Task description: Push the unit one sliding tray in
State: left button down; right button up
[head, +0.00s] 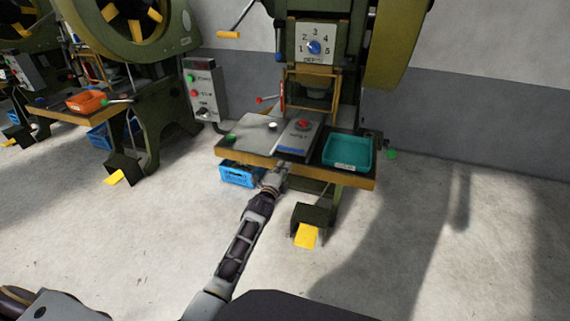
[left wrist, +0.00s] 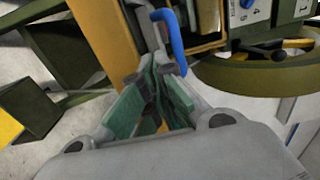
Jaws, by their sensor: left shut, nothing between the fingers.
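The sliding tray (head: 299,138) is a grey plate with a blue front edge on the nearest press's table, below the numbered dial. In the left wrist view a blue handle (left wrist: 171,38) stands just beyond the fingertips. My left gripper (head: 279,174) is at the table's front edge, just below and in front of the tray. In the left wrist view the gripper (left wrist: 155,68) shows green finger pads, closed with nothing between them. Whether the fingertips touch the handle is unclear. How far the tray sticks out is hard to tell. My right gripper is not in view.
A teal bin (head: 346,152) sits on the table right of the tray. A blue crate (head: 240,174) is under the table's left side. A pedal with a yellow plate (head: 306,236) stands on the floor in front. A second press (head: 150,90) stands left. Floor at right is clear.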

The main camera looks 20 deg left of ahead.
pick_arm(q)
jog(key=s+p, duration=0.1)
jog(key=s, duration=0.4)
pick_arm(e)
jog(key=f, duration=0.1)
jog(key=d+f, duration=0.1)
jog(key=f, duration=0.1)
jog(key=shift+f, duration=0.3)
pick_arm(q)
jog(key=shift+f, duration=0.1)
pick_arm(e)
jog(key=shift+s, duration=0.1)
